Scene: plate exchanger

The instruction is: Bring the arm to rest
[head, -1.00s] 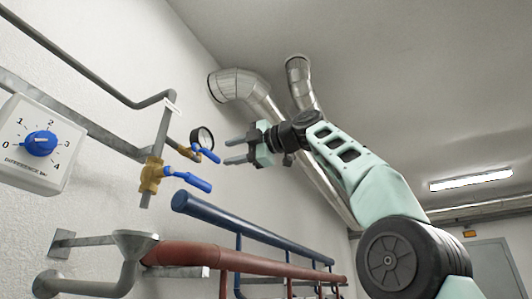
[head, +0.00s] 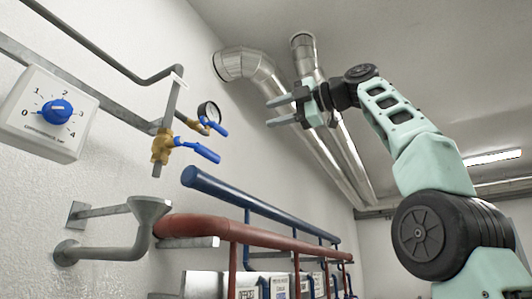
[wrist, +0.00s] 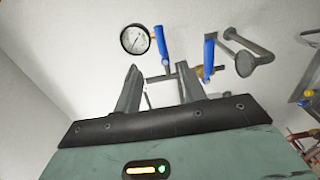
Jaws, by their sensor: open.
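My gripper (head: 279,111) is in the upper middle of the head view, raised in free air in front of the silver ducts, with its fingers pointing left. The two fingers are apart and nothing is between them. In the wrist view my gripper (wrist: 158,83) also shows open and empty, facing the wall. A round pressure gauge (head: 209,112) and a brass valve (head: 162,146) with a blue lever (head: 197,151) are left of the gripper and lower, clear of it. The gauge also shows in the wrist view (wrist: 135,39).
A dial box (head: 49,112) with a blue knob is on the left wall. A grey funnel pipe (head: 149,210) stands below the valve. Blue (head: 250,217) and red (head: 205,227) pipes run along the wall. Silver ducts (head: 255,72) rise behind my gripper. Room at the right is open.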

